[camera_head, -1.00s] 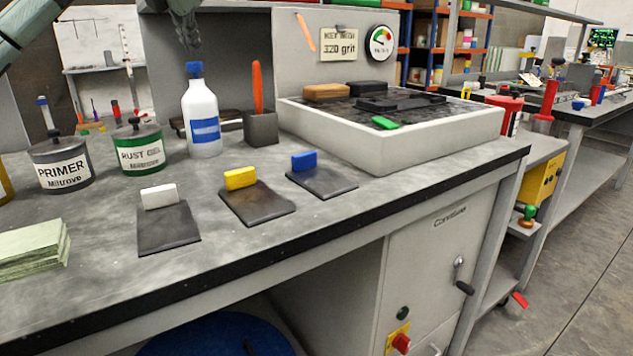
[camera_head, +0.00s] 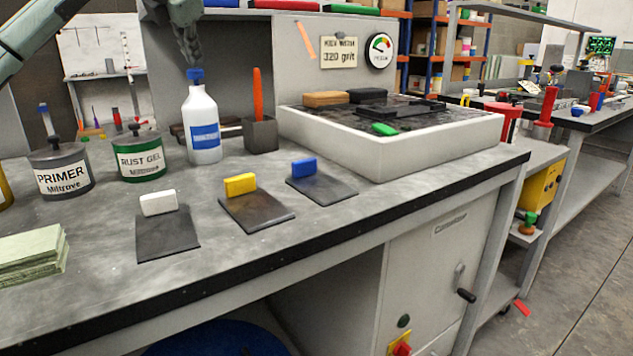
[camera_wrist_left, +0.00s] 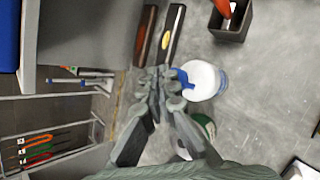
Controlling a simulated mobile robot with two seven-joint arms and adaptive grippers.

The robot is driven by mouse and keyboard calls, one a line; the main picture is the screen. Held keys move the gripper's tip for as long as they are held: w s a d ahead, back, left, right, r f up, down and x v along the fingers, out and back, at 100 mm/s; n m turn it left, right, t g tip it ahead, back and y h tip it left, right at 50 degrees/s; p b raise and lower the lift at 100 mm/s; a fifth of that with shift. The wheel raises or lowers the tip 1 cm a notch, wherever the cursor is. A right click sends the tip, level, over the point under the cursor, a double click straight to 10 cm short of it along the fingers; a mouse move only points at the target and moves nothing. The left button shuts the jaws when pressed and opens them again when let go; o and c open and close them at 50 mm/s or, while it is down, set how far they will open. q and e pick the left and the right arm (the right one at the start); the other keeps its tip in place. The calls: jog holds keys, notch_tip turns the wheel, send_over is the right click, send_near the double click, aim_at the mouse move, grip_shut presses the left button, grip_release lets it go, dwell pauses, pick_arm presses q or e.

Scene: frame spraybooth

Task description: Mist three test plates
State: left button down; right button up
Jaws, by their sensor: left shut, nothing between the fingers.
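A white spray bottle (camera_head: 203,112) with a blue top and blue label stands upright on the bench. My left gripper (camera_head: 190,50) is shut and empty, just above the bottle's blue top in the head view. In the left wrist view the shut fingers (camera_wrist_left: 158,80) are beside the bottle (camera_wrist_left: 207,82); whether they touch is unclear. Three dark test plates lie in a row near the front edge: one with a white block (camera_head: 167,241), one with a yellow block (camera_head: 262,210), one with a blue block (camera_head: 325,191). My right gripper is out of view.
A primer can (camera_head: 62,178) and a rust gel can (camera_head: 139,163) stand left of the bottle. A dark holder (camera_head: 261,135) with an orange tool stands right of it. A pale tray (camera_head: 390,158) fills the bench's right end. Green sheets (camera_head: 32,254) lie at left.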

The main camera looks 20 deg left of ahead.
pick_arm(q)
jog(key=shift+f, duration=0.1)
dwell(0.6)
jog(key=shift+f, duration=0.35)
jog(key=shift+r, duration=0.1)
jog(key=shift+r+p, duration=0.3)
jog(key=shift+p, duration=0.1)
notch_tip(320, 180, up, 6)
jog(key=p, duration=0.6)
jog(key=shift+r, duration=0.1)
